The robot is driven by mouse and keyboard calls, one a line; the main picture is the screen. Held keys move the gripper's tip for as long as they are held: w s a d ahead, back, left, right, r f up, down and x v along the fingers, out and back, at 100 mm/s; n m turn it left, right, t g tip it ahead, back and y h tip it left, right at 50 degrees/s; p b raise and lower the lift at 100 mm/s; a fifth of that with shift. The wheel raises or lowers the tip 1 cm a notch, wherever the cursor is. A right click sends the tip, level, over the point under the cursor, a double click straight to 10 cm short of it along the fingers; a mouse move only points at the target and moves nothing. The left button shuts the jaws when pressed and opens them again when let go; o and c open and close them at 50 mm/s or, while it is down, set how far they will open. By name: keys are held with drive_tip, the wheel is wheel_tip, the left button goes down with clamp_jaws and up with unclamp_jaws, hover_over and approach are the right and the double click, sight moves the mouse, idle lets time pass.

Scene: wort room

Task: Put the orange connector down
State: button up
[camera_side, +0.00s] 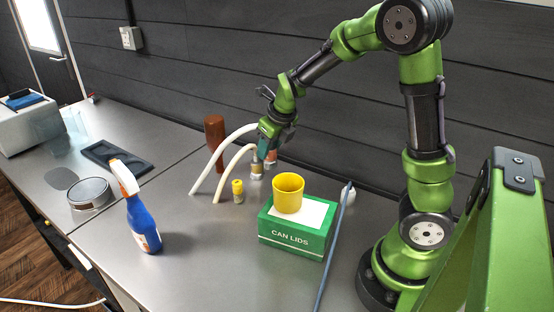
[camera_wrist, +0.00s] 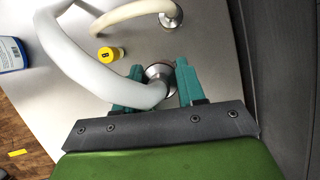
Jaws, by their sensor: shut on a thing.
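My gripper (camera_side: 267,149) is shut on the orange connector (camera_side: 271,157), which shows just below the teal fingers in the side view. The connector is on the end of a thick white hose (camera_side: 226,139). In the wrist view the hose (camera_wrist: 82,62) curves in between the two fingers (camera_wrist: 158,88), and a metal fitting (camera_wrist: 157,71) shows at its end. The fingers hide most of the connector. It appears to be above the bench (camera_side: 180,235); the exact gap cannot be told.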

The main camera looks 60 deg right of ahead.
drive_tip(key=w+a+n+y, duration=0.1)
drive_tip(key=w+a+n, duration=0.25)
drive_tip(key=a, duration=0.55)
drive_tip(key=w+a+n+y, duration=0.2)
drive_tip(key=w+a+n, duration=0.15)
drive_tip(key=a, duration=0.55)
drive_tip(key=shift+m, duration=0.3)
wheel_tip(320, 180, down, 9)
drive_tip(key=shift+w+f, duration=0.1)
drive_tip(key=shift+w, duration=0.05)
drive_tip(key=shift+f, duration=0.1)
drive_tip(key=o, duration=1.2)
drive_tip(key=shift+c, duration=0.2)
